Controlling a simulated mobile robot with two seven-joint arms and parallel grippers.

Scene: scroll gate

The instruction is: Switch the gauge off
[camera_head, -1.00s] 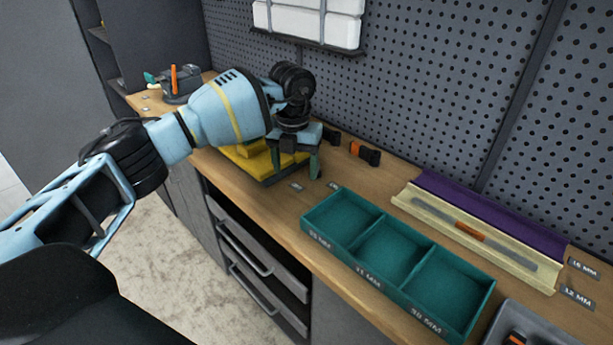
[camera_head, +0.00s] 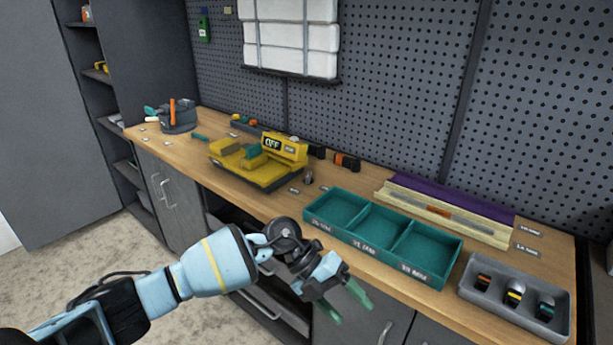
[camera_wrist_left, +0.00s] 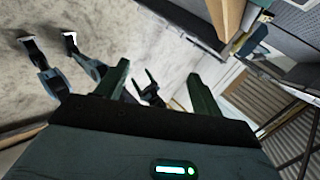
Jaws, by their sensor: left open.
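The yellow gauge (camera_head: 240,168) stands on the workbench at the left of centre in the head view. Its raised display block (camera_head: 284,149) reads "OFF", and a teal piece (camera_head: 252,151) sits on its body. My left gripper (camera_head: 350,308) is open and empty, in front of the bench edge and below the teal tray, clear of the gauge. In the left wrist view its two dark green fingers (camera_wrist_left: 160,92) are spread apart with floor beyond them. My right gripper does not show clearly enough to be made out in the head view.
A teal three-compartment tray (camera_head: 399,262) lies at the bench front. Behind it is a cream holder (camera_head: 478,229) with a purple strip. A grey tray (camera_head: 478,304) with several dark pieces is at right. A grey caddy (camera_head: 180,124) stands at the far left. Drawers are below.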

